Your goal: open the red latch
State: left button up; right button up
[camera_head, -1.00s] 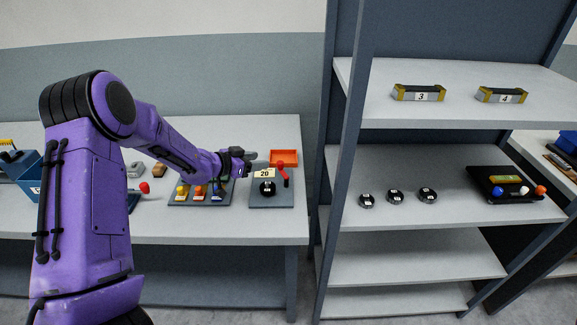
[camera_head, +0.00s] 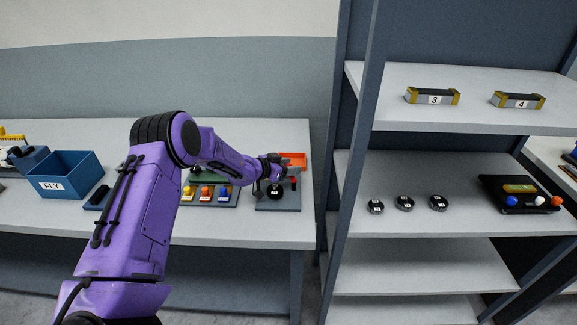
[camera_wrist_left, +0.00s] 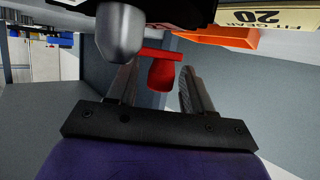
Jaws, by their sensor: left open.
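The red latch (camera_head: 293,182) is on a grey panel (camera_head: 280,205) at the right end of the bench, partly hidden by my left gripper (camera_head: 285,172). In the left wrist view the red latch (camera_wrist_left: 163,72) has a round red grip on a short red bar. It shows between the two open fingers of my left gripper (camera_wrist_left: 158,80); I cannot tell if either finger touches it. A black round knob (camera_head: 274,190) sits beside the latch on the panel. My right gripper is not in view.
An orange tray (camera_head: 293,156) lies just behind the panel. A board with coloured knobs (camera_head: 228,203) is to its left, and a blue FLY bin (camera_head: 65,186) farther left. A shelf unit (camera_head: 345,190) stands close on the right. A grey rounded part (camera_wrist_left: 120,30) is close by the fingers.

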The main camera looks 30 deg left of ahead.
pick_arm(q)
jog(key=shift+s, duration=0.1)
jog(key=c, duration=0.9)
jog(key=shift+m+h, duration=0.3)
jog(key=shift+m, duration=0.1)
jog(key=shift+c, duration=0.2)
jog(key=shift+w+d+f+m+g+h+b, duration=0.15)
jog(key=shift+w+m+g+h+b, duration=0.2)
jog(key=shift+m+h, duration=0.2)
jog(key=m+h+b, duration=0.1)
jog(key=g+h+b, duration=0.1)
jog(key=m+g+h+b, duration=0.1)
jog(key=shift+w+d+f+m+b, duration=0.2)
jog(key=shift+w+d+m+b, duration=0.15)
jog(key=shift+d, duration=0.05)
jog(key=shift+d+r+m+g+h+b, duration=0.15)
jog(key=shift+r+m+g+h+b, duration=0.15)
jog(key=shift+m+h+b, duration=0.1)
jog(key=shift+r, duration=0.1)
jog(key=o, duration=0.9)
jog(key=shift+w, duration=0.1)
